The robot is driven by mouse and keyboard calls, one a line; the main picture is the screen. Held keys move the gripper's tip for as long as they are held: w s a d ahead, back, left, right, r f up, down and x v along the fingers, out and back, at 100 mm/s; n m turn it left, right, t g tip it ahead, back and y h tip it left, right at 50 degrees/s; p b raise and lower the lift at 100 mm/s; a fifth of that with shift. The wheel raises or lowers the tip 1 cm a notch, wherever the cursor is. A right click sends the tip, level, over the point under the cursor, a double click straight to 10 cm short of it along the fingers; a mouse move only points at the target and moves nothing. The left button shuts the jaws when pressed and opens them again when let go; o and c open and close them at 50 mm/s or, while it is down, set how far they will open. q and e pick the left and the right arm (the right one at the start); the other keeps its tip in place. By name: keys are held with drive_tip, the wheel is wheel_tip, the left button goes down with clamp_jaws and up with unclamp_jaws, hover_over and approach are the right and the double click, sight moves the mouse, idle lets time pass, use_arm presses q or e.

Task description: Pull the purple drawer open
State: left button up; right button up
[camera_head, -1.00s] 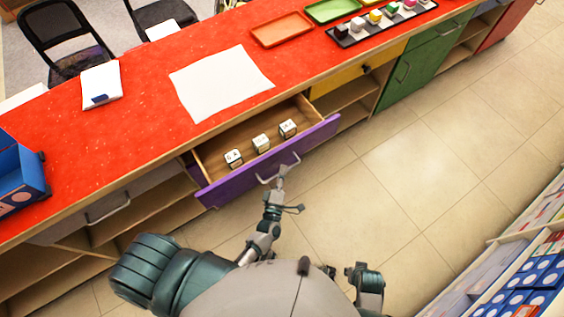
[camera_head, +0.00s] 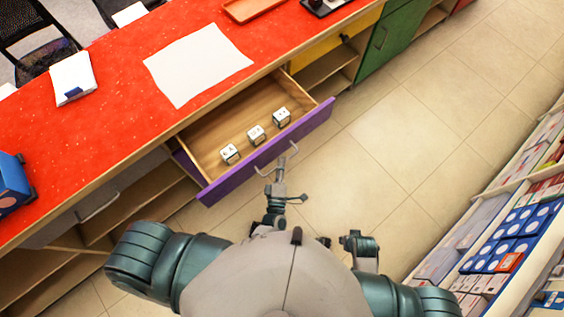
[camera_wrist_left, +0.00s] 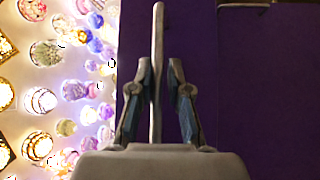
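The purple drawer (camera_head: 265,153) stands out from under the red counter, its wooden inside showing. Three white cubes, a left one (camera_head: 230,153), a middle one (camera_head: 256,134) and a right one (camera_head: 281,116), sit in it. A pale bar handle (camera_head: 266,174) is on its purple front, and it also shows upright in the left wrist view (camera_wrist_left: 158,40). My left gripper (camera_head: 281,163) is at the handle; in the left wrist view its fingers (camera_wrist_left: 159,75) close around the bar. My right arm's end (camera_head: 358,243) is low, away from the drawer; its fingers cannot be made out.
The red counter (camera_head: 110,130) holds a white sheet (camera_head: 197,63), an orange tray (camera_head: 247,8) and a blue box (camera_head: 12,185). A stocked shelf (camera_head: 510,235) stands at the right. Tiled floor (camera_head: 400,135) is clear between counter and shelf.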

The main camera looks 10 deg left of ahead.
use_arm(q)
drive_tip(key=shift+o, duration=1.1)
drive_tip(key=shift+a+f, duration=0.1)
drive_tip(key=s, duration=0.7)
drive_tip(key=shift+s+d+f, duration=0.2)
drive_tip(key=shift+d+f, duration=0.2)
drive_tip(key=shift+f, duration=0.05)
